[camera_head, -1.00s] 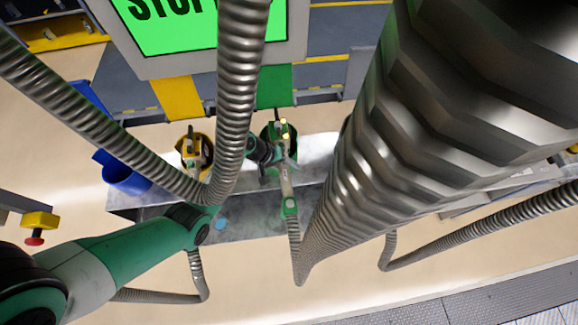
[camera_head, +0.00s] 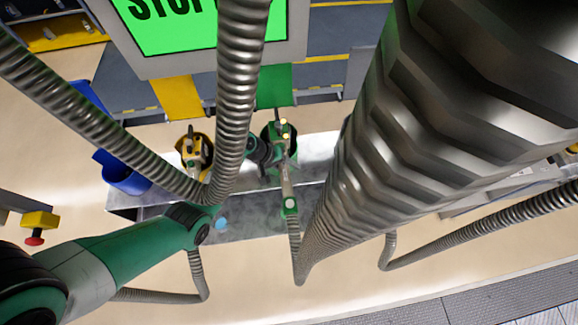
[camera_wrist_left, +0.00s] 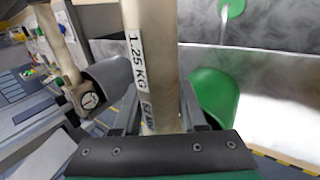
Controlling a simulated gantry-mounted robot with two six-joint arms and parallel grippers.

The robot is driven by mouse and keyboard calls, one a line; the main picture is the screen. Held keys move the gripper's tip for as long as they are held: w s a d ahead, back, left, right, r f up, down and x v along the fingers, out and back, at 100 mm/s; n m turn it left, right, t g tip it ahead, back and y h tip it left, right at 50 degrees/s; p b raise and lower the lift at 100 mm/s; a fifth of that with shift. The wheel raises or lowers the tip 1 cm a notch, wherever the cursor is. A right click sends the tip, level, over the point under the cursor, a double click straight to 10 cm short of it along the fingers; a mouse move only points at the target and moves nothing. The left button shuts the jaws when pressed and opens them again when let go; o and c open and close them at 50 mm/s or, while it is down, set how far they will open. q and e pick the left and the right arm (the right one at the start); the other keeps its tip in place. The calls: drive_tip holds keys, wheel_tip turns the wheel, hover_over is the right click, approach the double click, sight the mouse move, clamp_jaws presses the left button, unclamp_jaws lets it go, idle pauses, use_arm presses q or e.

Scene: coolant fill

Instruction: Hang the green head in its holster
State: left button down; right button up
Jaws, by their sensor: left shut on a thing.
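The green head (camera_head: 289,202) stands out from its hose, its pale handle running up toward the back wall in the head view. My left gripper (camera_head: 277,156) is shut on that handle. In the left wrist view the pale tube of the green head (camera_wrist_left: 149,60), labelled 1,25 KG, passes between my fingers. The green holster (camera_wrist_left: 213,97) is a rounded cup just right of the tube in that view. The head's far end is hidden there, so I cannot tell whether it is inside the holster. My right gripper is not in view.
A yellow head (camera_head: 191,148) stands in a yellow holster left of the green one. A blue cup (camera_head: 124,177) is farther left. A metal tray (camera_head: 250,224) lies below. Thick ribbed hoses (camera_head: 240,80) cross the head view. A green STOP screen (camera_head: 208,30) is above.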

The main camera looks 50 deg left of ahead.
use_arm(q)
drive_tip(key=shift+f+b, duration=1.4)
drive_tip(key=shift+f, duration=0.3)
drive_tip(key=shift+c, duration=1.9)
unclamp_jaws()
drive_tip(key=p+v, duration=0.2)
drive_tip(key=v, duration=0.9)
drive_tip(key=shift+r, duration=0.3)
drive_tip(key=shift+s, duration=0.1)
